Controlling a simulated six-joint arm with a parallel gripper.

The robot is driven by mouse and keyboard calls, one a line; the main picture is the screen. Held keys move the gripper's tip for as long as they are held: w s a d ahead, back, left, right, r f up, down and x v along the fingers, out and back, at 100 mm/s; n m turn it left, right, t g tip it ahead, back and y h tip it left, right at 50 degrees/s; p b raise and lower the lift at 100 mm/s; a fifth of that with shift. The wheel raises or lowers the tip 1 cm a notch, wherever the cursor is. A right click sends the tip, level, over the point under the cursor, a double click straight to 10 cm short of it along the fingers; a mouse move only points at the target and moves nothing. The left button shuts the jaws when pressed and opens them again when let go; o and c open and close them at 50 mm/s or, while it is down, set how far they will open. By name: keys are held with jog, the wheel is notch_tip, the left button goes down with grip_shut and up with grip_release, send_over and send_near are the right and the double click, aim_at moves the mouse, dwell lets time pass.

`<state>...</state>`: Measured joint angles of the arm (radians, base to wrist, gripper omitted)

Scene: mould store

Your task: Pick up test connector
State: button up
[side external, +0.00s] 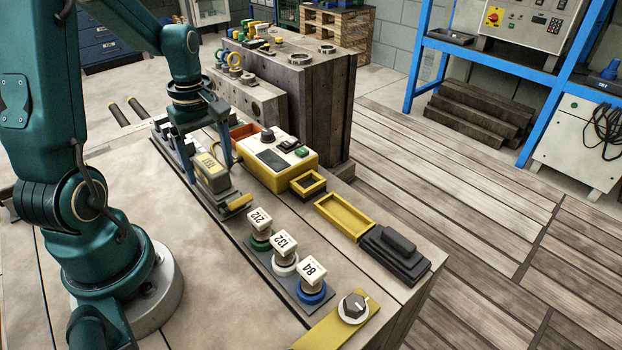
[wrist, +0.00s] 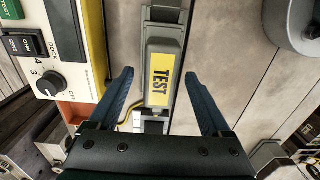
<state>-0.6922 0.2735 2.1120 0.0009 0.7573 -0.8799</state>
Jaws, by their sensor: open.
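The test connector is a grey block with a yellow TEST label; in the wrist view (wrist: 165,45) it lies between my fingers, with a gap on each side. In the side external view the connector (side external: 212,176) sits on a narrow grey rail on the bench. My gripper (side external: 208,168) is over it, pointing down, with its fingers spread on either side. In the wrist view my gripper (wrist: 159,80) is open and holds nothing. How far down the fingertips reach beside the connector is hard to tell.
A yellow-and-white control box (side external: 278,160) with a knob stands close to the right of my gripper. Posts numbered 212, 132 and 84 (side external: 312,272) stand nearer the camera. A yellow tray (side external: 345,216) and a dark stepped block (side external: 394,252) lie at the right edge.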

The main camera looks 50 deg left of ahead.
jog(key=shift+f, duration=0.25)
grip_shut()
jog(key=shift+r, duration=0.1)
